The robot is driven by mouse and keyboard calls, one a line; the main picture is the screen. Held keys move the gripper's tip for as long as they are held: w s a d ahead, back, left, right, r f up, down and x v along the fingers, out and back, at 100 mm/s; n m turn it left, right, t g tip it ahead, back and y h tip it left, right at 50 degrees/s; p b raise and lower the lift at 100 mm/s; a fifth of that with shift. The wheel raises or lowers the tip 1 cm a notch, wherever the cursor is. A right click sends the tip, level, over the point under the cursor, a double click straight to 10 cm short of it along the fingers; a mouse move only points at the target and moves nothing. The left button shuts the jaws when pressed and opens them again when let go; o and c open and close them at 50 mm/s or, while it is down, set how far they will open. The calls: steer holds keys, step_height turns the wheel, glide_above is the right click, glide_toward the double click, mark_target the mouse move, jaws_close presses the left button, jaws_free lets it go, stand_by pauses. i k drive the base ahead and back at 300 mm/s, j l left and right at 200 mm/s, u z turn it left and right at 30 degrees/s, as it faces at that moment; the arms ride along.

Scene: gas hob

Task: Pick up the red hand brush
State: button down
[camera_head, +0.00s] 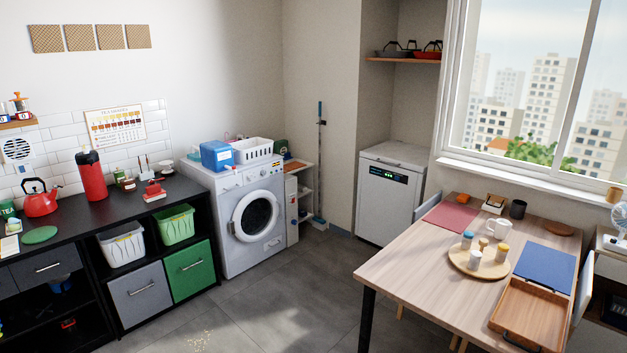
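A small red object with a pale underside (154,191), which looks like the red hand brush, sits on the dark counter (75,218) near its right end. It is too small to make out its bristles clearly. Another small red item (68,323) lies in the dark lower shelf at the left; I cannot tell what it is. My gripper is not in view.
A red flask (91,176) and red kettle (41,198) stand on the counter. White (122,245) and green (174,225) baskets sit below. A washing machine (244,220) adjoins. A table (400,268) stands right. Crumbs (200,341) lie on otherwise open floor.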

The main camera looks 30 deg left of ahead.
mark_target(154, 192)
steer(key=u, duration=2.15)
steer(key=i+z, duration=0.15)
steer(key=i, duration=1.75)
steer(key=i+l, duration=0.1)
steer(key=i, duration=3.05)
steer(key=j+u, duration=0.05)
